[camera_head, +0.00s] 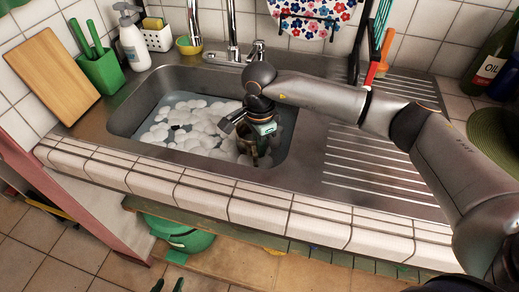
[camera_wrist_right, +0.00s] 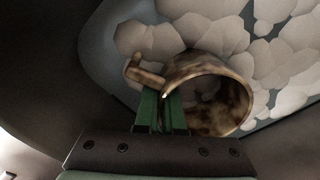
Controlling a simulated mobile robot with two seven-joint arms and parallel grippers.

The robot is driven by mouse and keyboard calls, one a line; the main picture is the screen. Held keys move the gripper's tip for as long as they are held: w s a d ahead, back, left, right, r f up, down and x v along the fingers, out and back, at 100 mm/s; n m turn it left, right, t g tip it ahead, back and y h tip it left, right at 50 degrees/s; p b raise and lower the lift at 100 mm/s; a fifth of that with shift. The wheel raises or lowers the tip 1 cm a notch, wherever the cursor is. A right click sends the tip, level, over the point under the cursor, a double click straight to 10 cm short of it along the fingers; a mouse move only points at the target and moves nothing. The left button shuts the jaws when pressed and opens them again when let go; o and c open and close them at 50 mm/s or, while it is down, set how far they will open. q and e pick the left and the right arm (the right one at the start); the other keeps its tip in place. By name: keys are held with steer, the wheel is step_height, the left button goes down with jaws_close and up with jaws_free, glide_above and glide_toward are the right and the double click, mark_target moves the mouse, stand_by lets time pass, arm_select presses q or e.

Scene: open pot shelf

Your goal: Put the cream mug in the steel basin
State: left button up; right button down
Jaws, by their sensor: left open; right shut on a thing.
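The cream mug, stained brown, shows in the right wrist view (camera_wrist_right: 208,112), tilted with its mouth facing the camera and its handle to the left. My right gripper (camera_wrist_right: 166,98) is shut on the mug's wall near the handle. In the head view this gripper (camera_head: 250,144) reaches down over the right part of the steel basin (camera_head: 121,117). The mug (camera_head: 263,160) is largely hidden there beneath it. The basin holds water with white foam. I cannot tell whether the mug touches the basin's floor. My left gripper (camera_head: 168,285) shows only its green fingertips, apart and empty, at the bottom edge.
A green utensil holder (camera_head: 101,72), soap bottle (camera_head: 133,42) and cutting board (camera_head: 46,72) are at the left. The ribbed drainboard (camera_head: 370,165) is clear below my right arm. A green container (camera_head: 178,238) sits below the counter.

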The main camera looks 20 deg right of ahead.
steer(key=c, duration=1)
jaws_free()
steer(key=shift+f, duration=0.1)
step_height(320, 180, up, 12)
steer(key=shift+r+p, duration=0.2)
steer(key=shift+p, duration=0.15)
